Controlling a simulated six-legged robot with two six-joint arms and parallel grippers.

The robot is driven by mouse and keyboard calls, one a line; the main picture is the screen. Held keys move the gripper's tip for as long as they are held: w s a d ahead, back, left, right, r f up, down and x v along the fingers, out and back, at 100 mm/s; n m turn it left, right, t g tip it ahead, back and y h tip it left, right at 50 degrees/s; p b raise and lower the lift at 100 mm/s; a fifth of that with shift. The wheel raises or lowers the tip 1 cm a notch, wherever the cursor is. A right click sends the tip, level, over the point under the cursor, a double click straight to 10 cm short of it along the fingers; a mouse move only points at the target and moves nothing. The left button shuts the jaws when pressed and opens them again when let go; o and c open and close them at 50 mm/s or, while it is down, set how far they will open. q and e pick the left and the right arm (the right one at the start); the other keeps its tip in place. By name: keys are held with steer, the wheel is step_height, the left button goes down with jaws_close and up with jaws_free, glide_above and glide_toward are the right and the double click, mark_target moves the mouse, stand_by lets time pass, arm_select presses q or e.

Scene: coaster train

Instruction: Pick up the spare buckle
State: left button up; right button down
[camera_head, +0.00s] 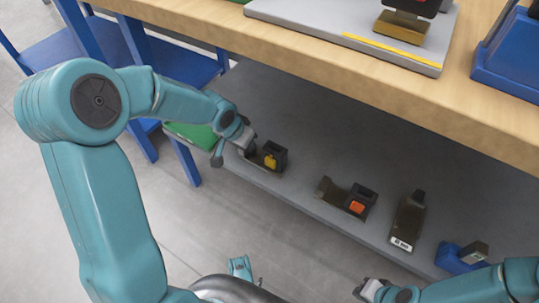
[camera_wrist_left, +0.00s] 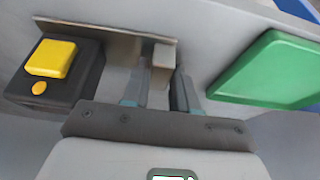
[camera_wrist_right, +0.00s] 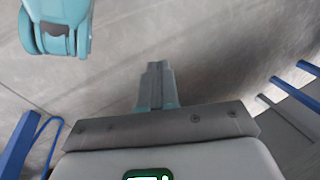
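A dark buckle with a yellow button (camera_head: 271,161) lies on the grey lower shelf, and in the left wrist view (camera_wrist_left: 58,85) it sits at left with a plate and a small tan block (camera_wrist_left: 162,62). My left gripper (camera_head: 247,146) is at this buckle's left end. In the left wrist view its fingers (camera_wrist_left: 160,88) are apart, with the block between their tips; a gap shows left of the block. A second buckle with an orange-red button (camera_head: 357,206) lies further right. My right gripper (camera_head: 362,288) is shut and empty, its fingers together in the right wrist view (camera_wrist_right: 156,86).
A dark labelled part (camera_head: 407,222) and a blue holder (camera_head: 458,259) lie further right on the shelf (camera_head: 310,175). A green tray (camera_head: 190,135) is left of my left gripper. The wooden tabletop (camera_head: 330,62) overhangs the shelf.

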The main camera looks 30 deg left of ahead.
arm_select(q)
jaws_close()
steer(key=shift+r, duration=0.15)
